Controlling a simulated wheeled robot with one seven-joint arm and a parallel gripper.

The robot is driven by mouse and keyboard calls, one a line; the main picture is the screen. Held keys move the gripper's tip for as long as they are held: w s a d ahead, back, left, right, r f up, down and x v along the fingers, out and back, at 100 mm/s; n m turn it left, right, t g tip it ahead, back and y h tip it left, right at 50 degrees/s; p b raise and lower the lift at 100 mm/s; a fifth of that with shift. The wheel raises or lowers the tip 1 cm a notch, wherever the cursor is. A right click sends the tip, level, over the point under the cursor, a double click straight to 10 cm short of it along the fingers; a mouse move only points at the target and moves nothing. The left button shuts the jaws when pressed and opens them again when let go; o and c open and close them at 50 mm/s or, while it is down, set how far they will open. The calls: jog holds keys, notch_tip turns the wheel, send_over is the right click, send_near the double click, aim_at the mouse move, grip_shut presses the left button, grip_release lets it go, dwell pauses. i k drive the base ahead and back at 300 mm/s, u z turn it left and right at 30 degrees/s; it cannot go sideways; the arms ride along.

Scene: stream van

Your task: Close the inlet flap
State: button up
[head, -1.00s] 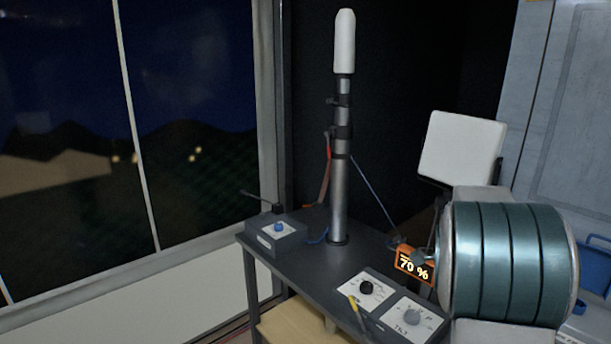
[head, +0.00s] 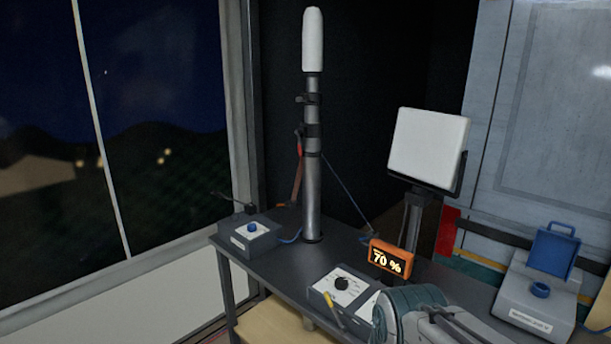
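A grey box (head: 508,300) with a small label on its front stands at the right. A blue flap-like panel (head: 555,250) stands raised at its back, tilted up from the box top; it looks like the inlet flap, open. A round blue part (head: 540,290) sits on the box top in front of the panel. The label is too small to read surely. My arm's teal and grey links show at the bottom, left of the box. My gripper's fingers are not in view.
A dark table (head: 270,264) holds a tall mast (head: 312,195), a box with a blue knob (head: 248,235), an orange display reading 70 % (head: 390,259) and a dial panel (head: 343,285). A white panel on a stand (head: 428,147) rises behind, left of the grey box.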

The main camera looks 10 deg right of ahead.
aim_at(554, 253)
jog(key=z, duration=1.35)
